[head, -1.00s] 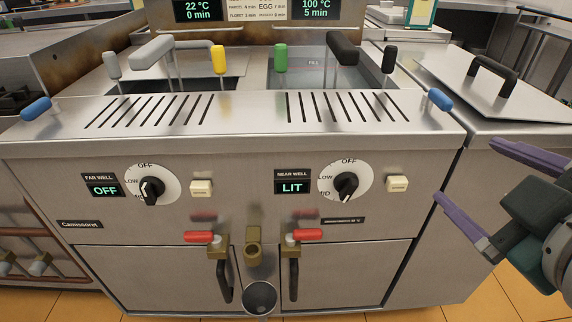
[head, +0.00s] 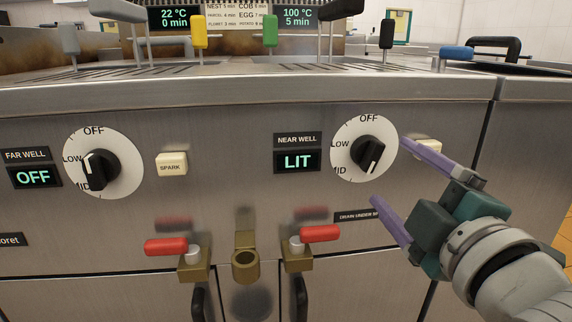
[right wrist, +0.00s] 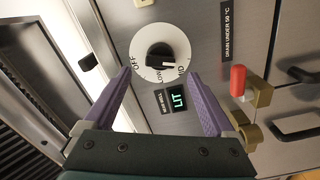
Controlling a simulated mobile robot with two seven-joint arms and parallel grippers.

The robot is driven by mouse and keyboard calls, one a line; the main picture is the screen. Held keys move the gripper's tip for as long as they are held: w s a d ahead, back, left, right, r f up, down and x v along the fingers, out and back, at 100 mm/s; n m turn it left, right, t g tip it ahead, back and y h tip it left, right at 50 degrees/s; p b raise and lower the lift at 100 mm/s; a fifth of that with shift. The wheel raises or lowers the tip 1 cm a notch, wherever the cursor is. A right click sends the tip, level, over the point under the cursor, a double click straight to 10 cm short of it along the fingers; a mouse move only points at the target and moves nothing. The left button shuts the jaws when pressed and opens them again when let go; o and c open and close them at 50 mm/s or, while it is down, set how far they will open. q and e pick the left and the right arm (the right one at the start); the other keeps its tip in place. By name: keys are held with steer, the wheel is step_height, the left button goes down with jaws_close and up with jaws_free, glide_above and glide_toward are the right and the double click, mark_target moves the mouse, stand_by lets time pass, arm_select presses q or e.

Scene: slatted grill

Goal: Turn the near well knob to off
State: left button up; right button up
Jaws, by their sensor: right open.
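The near well knob (head: 367,155) is a black knob on a white dial on the steel front panel, with OFF at the top, LOW at the left and MID at the lower left. Its white mark sits on the lower right part of the knob. The near well display (head: 298,161) reads LIT. My right gripper (head: 389,171) is open and empty, its purple fingers just right of and below the dial, apart from the knob. In the right wrist view the knob (right wrist: 160,57) lies ahead between the open fingers (right wrist: 160,76). My left gripper is not in view.
The far well knob (head: 101,172) and its OFF display (head: 37,176) are at the left. A cream button (head: 428,148) is partly behind my upper finger. Red-handled valves (head: 320,234) (head: 166,247) and a brass spout (head: 245,262) stick out below.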

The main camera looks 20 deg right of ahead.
mark_target(375, 159)
steer(key=b+x, duration=0.1)
steer(key=x, duration=0.4)
steer(key=shift+w, duration=0.3)
steer(key=c, duration=1.4)
